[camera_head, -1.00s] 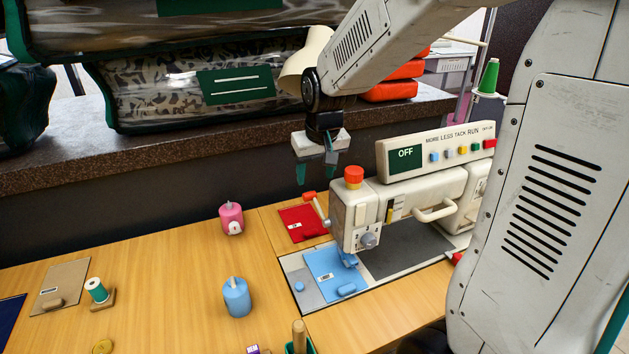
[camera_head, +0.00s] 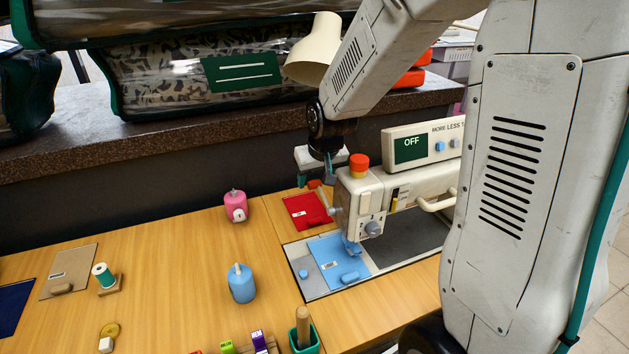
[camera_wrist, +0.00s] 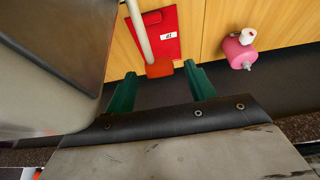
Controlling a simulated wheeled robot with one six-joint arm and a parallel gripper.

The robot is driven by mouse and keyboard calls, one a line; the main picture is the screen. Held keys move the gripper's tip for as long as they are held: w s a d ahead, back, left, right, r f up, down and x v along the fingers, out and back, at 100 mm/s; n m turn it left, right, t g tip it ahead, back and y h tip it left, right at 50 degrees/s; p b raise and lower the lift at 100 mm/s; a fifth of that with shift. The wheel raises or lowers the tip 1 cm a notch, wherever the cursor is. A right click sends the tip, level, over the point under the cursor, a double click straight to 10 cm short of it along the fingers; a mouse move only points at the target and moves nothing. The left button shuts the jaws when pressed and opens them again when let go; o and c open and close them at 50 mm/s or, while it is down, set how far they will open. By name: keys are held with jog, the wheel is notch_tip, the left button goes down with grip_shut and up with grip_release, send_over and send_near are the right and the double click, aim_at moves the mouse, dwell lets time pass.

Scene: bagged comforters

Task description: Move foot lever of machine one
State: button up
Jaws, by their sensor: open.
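The sewing machine (camera_head: 362,205) stands on the table with an "OFF" display panel. Its foot lever, a pale rod with a red knob, sticks out at the back left of the machine head; the knob (camera_head: 314,184) shows just under my gripper (camera_head: 317,181). In the wrist view, the red knob (camera_wrist: 159,69) lies between the two green fingertips of my gripper (camera_wrist: 161,69), with gaps on both sides. My gripper is open and holds nothing. In the head view its fingers are partly hidden behind the machine head.
The machine body (camera_wrist: 50,70) is close to the left finger in the wrist view. A red pad (camera_head: 307,210), a pink bottle (camera_head: 235,206) and a blue bottle (camera_head: 241,284) are on the table. A dark ledge (camera_head: 200,135) with bagged comforters and a lamp runs behind.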

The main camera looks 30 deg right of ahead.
jog(key=shift+x, duration=0.95)
grip_shut()
jog(key=shift+s+r, duration=0.2)
jog(key=shift+r, duration=0.25)
grip_release()
